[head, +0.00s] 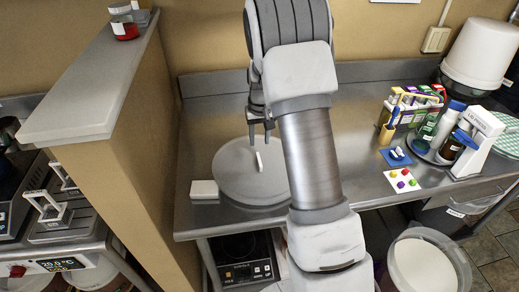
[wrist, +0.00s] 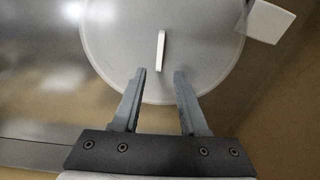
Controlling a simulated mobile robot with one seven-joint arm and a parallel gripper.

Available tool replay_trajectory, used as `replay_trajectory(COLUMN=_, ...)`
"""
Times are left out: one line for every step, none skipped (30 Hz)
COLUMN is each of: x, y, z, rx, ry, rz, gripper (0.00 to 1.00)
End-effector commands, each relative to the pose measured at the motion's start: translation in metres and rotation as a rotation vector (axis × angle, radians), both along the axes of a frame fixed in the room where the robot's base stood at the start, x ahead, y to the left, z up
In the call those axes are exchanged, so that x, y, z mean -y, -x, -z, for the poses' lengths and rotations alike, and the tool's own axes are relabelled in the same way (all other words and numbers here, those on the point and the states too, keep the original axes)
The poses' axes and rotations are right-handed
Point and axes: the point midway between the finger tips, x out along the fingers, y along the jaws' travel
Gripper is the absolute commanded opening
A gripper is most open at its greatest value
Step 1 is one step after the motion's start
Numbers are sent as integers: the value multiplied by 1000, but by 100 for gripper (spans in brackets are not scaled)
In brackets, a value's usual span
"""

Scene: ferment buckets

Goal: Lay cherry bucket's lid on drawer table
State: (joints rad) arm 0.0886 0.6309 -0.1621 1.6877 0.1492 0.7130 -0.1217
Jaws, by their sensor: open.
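A round translucent grey lid (head: 232,170) with a white bar handle (head: 259,161) lies flat on the steel drawer table (head: 341,130), left of my arm. My gripper (head: 260,130) is open and empty, above the far part of the lid. In the wrist view the lid (wrist: 205,65) and its handle (wrist: 160,50) lie ahead of the open fingers of my gripper (wrist: 158,75), which are apart from the handle. My arm hides the lid's right edge in the head view.
A small white box (head: 204,190) sits at the lid's left. A partition (head: 95,85) rises left of the table. Bottles, a white dispenser (head: 480,138) and colour cards (head: 402,180) stand at right. A large white bucket (head: 425,262) is on the floor.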

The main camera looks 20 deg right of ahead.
Motion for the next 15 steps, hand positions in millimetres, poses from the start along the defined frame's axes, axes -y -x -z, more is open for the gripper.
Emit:
replay_trajectory(x=0, y=0, z=-11, rx=5, ry=1, rz=0, gripper=43)
replay_trajectory(x=0, y=1, z=-16, rx=4, ry=1, rz=0, gripper=43)
replay_trajectory(x=-1, y=2, z=-22, rx=4, ry=1, rz=0, gripper=43)
replay_trajectory(x=-1, y=2, z=-27, rx=3, ry=1, rz=0, gripper=43)
replay_trajectory(x=-1, y=3, z=-30, rx=3, ry=1, rz=-1, gripper=43)
replay_trajectory(x=-1, y=3, z=-34, rx=3, ry=1, rz=-1, gripper=43)
replay_trajectory(x=-1, y=4, z=-37, rx=2, ry=1, rz=-1, gripper=43)
replay_trajectory(x=-1, y=4, z=-39, rx=2, ry=1, rz=-1, gripper=43)
replay_trajectory(x=-1, y=5, z=-42, rx=2, ry=1, rz=-1, gripper=43)
replay_trajectory(x=-1, y=5, z=-44, rx=3, ry=1, rz=-1, gripper=43)
replay_trajectory(x=-2, y=6, z=-47, rx=5, ry=0, rz=-1, gripper=43)
replay_trajectory(x=-3, y=8, z=-52, rx=8, ry=-1, rz=-2, gripper=43)
replay_trajectory(x=-5, y=10, z=-56, rx=13, ry=-2, rz=-4, gripper=43)
replay_trajectory(x=-7, y=12, z=-62, rx=19, ry=-3, rz=-6, gripper=43)
replay_trajectory(x=-10, y=17, z=-70, rx=27, ry=-6, rz=-8, gripper=43)
